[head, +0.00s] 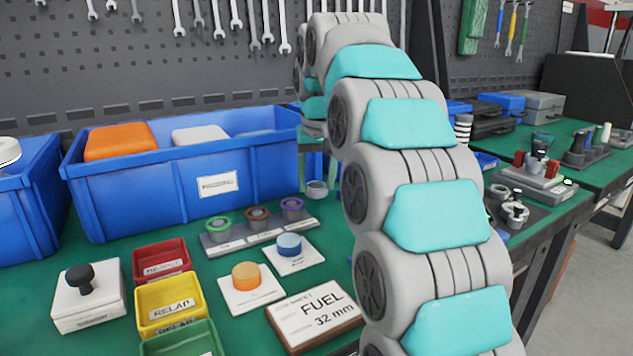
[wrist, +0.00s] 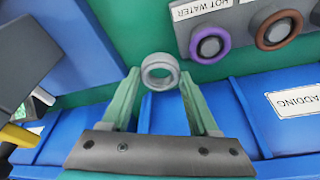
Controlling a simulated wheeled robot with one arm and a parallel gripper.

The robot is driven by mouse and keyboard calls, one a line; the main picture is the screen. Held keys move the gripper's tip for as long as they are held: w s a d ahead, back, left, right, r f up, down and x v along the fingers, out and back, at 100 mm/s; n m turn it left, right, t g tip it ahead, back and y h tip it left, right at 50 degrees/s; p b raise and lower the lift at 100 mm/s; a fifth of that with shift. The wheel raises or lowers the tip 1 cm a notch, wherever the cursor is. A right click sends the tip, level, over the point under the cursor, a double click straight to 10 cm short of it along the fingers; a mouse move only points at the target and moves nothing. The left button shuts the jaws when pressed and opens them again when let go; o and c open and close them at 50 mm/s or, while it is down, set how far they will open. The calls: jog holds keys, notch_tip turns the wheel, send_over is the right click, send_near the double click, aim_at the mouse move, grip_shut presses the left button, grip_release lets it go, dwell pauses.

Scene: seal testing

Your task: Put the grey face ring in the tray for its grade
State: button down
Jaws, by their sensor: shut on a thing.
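The grey face ring (wrist: 147,79) is held between the tips of my gripper's green fingers (wrist: 161,86) in the wrist view. In the head view the ring (head: 316,195) hangs at the tips of my gripper (head: 317,179), in front of the big blue bin and right of the ring rack. My arm hides part of that area. The red tray (head: 160,248), the yellow tray (head: 139,301) and the green tray (head: 155,347) stand in a row at the front left, apart from the ring. The yellow one reads RELAP; the red label is only partly readable.
A rack (head: 222,249) holds green, brown and purple rings. An orange disc (head: 246,277) and a blue disc (head: 289,244) sit on white plates. A FUEL 32 mm card (head: 312,314) lies in front. A black knob (head: 81,276) stands left of the trays. The blue bin (head: 130,198) walls the back.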

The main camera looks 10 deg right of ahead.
jog(key=s+a, duration=0.1)
jog(key=s, duration=0.3)
jog(key=s+b, duration=0.1)
jog(key=s, duration=0.4)
jog(key=s+a+r+b, duration=0.1)
jog(key=s, duration=0.3)
jog(key=shift+s+a+r, duration=0.1)
jog(key=shift+s+a, duration=0.1)
jog(key=shift+a, duration=0.1)
jog(key=shift+s+a, duration=0.1)
jog(key=shift+s, duration=0.35)
